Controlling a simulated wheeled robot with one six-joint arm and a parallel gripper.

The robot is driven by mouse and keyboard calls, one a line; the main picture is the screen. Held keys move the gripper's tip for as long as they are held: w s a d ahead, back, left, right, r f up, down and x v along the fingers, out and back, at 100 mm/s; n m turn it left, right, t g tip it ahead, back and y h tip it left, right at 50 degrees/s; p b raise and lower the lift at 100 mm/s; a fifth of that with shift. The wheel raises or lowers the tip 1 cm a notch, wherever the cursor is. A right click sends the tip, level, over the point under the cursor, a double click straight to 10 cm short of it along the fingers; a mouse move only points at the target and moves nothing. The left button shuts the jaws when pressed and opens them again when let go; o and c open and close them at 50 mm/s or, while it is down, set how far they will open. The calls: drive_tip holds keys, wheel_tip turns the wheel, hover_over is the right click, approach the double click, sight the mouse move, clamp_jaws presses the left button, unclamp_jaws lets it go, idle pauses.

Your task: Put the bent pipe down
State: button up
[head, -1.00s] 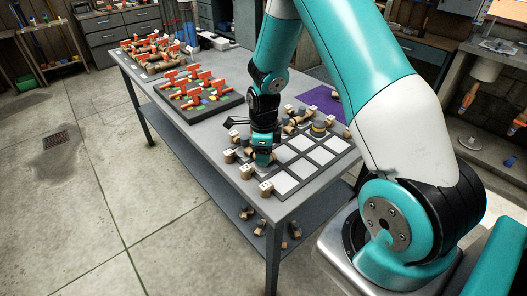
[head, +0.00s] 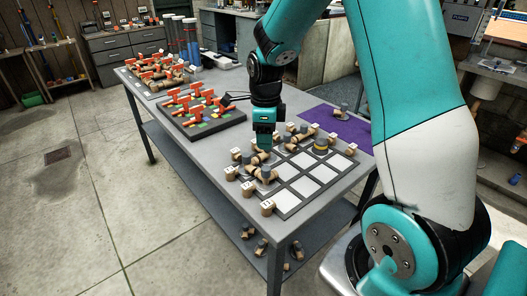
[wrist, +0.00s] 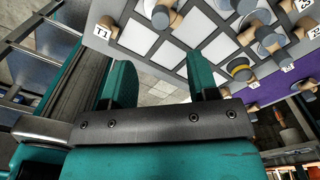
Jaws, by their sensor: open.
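A bent pipe (head: 264,174), tan with grey ends, lies on the near left part of the white-celled grid board (head: 293,188). A pipe piece, likely the same one, shows at the top of the wrist view (wrist: 162,15). My gripper (head: 264,143) is above the board's left side, clear of this pipe. In the wrist view its two teal fingers (wrist: 160,82) stand apart with nothing between them.
Labelled tan blocks, one marked T1 (wrist: 102,29), line the board's edge. Several pipe pieces and a yellow-ringed part (head: 321,144) fill its far side. Behind are a purple mat (head: 338,122) and a dark tray of orange-handled parts (head: 200,117). Several near-right cells are bare.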

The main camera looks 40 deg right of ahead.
drive_tip(key=s+a+r+n+y, duration=0.1)
drive_tip(key=s+a+r+n, duration=0.3)
drive_tip(key=a+n, duration=0.35)
drive_tip(key=s+a+r+n+y, duration=0.1)
drive_tip(key=s+a+r+n, duration=0.35)
drive_tip(key=a+n, duration=0.35)
drive_tip(key=s+a+r+n+y, duration=0.1)
drive_tip(key=s+a+r+n, duration=0.1)
drive_tip(key=s+n, duration=0.5)
drive_tip(key=s+a+r+n+y, duration=0.1)
drive_tip(key=s+a+n, duration=0.4)
drive_tip(key=n, duration=0.6)
drive_tip(key=shift+s+r, duration=0.45)
drive_tip(key=shift+s, duration=0.4)
